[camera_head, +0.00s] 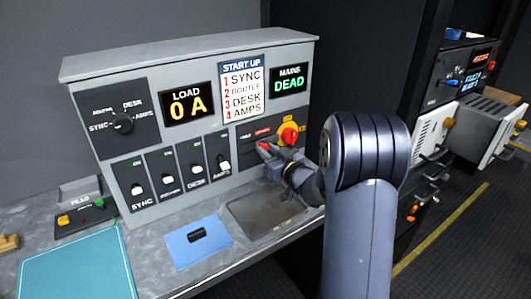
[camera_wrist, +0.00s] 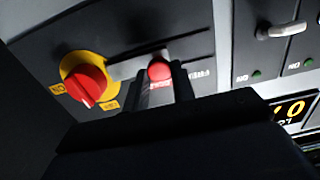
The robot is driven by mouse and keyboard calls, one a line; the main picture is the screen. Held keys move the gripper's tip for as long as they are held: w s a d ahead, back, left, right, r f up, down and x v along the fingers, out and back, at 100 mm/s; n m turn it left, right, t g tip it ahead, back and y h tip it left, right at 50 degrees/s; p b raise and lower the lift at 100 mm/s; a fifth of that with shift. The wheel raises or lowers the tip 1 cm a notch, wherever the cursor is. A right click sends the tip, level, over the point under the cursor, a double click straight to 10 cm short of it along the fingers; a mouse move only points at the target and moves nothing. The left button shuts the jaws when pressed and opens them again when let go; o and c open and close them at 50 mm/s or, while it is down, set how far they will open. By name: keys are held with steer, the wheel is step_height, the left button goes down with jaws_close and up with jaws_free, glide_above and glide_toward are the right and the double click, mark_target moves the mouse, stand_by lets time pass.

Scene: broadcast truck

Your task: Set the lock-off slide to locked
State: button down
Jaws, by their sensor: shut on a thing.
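The lock-off slide has a red knob (camera_wrist: 160,70) in a dark plate at the lower right of the grey console. My gripper (camera_head: 266,149) reaches the console from the right and is shut on this knob. In the wrist view, which looks upside down, the knob sits between my fingertips (camera_wrist: 162,84). A pale bar runs from the knob toward the red rotary switch. Small labels beside the slide are partly covered and too small to read, so I cannot tell its position.
The red rotary switch (camera_head: 289,134) on a yellow plate is close to my gripper. The MAINS display (camera_head: 289,80) reads DEAD and the LOAD display (camera_head: 188,104) reads 0 A. Several toggle switches stand left of my gripper. A blue mat (camera_head: 193,246) lies on the desk.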

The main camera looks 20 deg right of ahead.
steer(key=c, duration=1.2)
jaws_free()
steer(key=shift+d, duration=0.25)
steer(key=b+v, duration=0.1)
steer(key=v, duration=0.9)
steer(key=shift+s+d, duration=0.1)
steer(key=shift+s, duration=0.25)
steer(key=p+x, duration=0.1)
steer(key=x, duration=0.9)
steer(key=shift+w, duration=0.3)
steer(key=shift+a, duration=0.6)
